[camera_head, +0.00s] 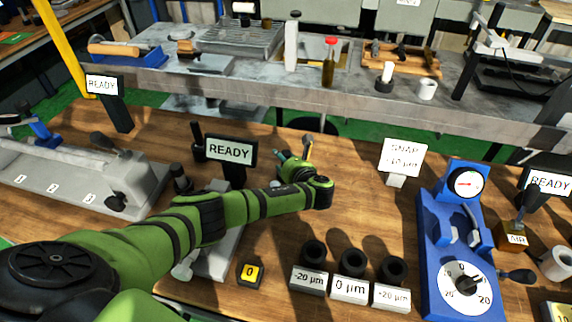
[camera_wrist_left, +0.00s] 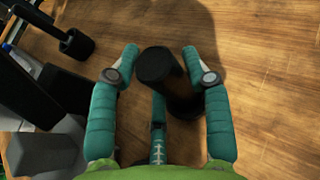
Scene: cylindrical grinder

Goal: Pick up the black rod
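My left gripper (camera_head: 296,166) reaches over the wooden bench, right of the middle READY sign. In the left wrist view its teal fingers (camera_wrist_left: 167,77) are spread apart, so it is open. A black, round-topped piece (camera_wrist_left: 156,66), which looks like the black rod, shows between and just beyond the fingertips. Gaps show on both sides of it, and it does not look gripped. In the head view my gripper and arm hide most of this spot. My right gripper is not in view.
The READY sign (camera_head: 230,152) on its black post stands close left of my gripper. Black rings (camera_head: 350,262) on labelled blocks stand in front right. A blue gauge device (camera_head: 458,240) is farther right. Bare wood lies right of the gripper, up to the SNAP sign (camera_head: 402,158).

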